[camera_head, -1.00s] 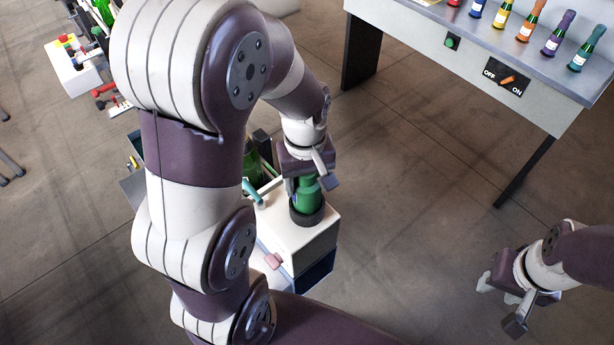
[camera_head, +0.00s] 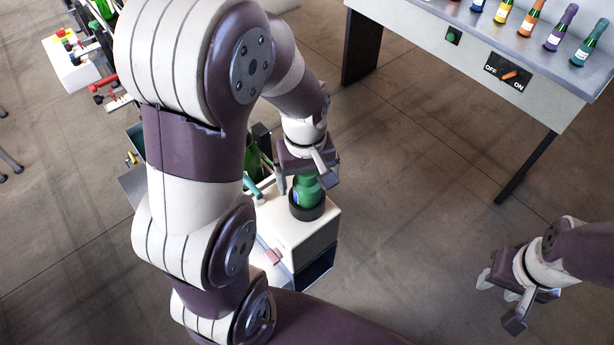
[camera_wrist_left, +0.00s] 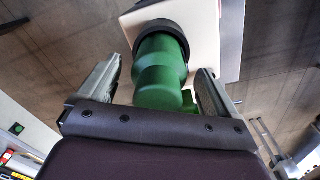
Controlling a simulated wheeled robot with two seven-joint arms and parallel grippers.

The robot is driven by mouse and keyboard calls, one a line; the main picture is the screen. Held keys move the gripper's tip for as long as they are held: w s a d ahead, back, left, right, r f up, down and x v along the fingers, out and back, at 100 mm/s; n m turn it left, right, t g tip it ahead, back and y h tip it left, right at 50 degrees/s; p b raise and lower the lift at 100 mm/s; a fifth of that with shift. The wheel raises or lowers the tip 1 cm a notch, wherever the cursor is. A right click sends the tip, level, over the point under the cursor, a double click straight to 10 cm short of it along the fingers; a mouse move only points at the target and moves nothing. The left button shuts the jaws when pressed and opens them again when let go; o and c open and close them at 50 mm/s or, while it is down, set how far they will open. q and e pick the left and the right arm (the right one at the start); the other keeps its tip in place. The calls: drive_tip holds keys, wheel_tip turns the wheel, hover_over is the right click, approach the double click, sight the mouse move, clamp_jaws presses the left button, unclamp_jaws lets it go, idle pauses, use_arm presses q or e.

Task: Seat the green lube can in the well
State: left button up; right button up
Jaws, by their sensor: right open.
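The green lube can (camera_head: 306,192) stands about upright with its lower end inside the dark round well (camera_head: 307,213) on the white block. In the left wrist view the can (camera_wrist_left: 160,75) has its far end inside the black ring of the well (camera_wrist_left: 162,27). I cannot see how deep it sits. My left gripper (camera_head: 303,181) is directly above and around the can. Its fingers stand apart, with gaps on both sides of the can in the left wrist view. My right gripper (camera_head: 503,300) is open and empty at the lower right, away from the can.
The white block (camera_head: 285,235) bears the well, with a pink piece (camera_head: 271,257) on its near side. A green bottle (camera_head: 252,160) stands close left of my left gripper. A table with several coloured bottles and an OFF/ON switch (camera_head: 509,77) is at upper right.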

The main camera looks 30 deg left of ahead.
use_arm(q)
wheel_tip(320, 180, up, 6)
drive_tip(key=shift+f+b, duration=0.1)
drive_tip(key=shift+b, duration=0.55)
wheel_tip(320, 180, up, 7)
drive_tip(key=p, duration=0.5)
drive_tip(key=shift+s+a, duration=0.1)
drive_tip(key=shift+s, duration=0.05)
drive_tip(key=shift+f, duration=0.1)
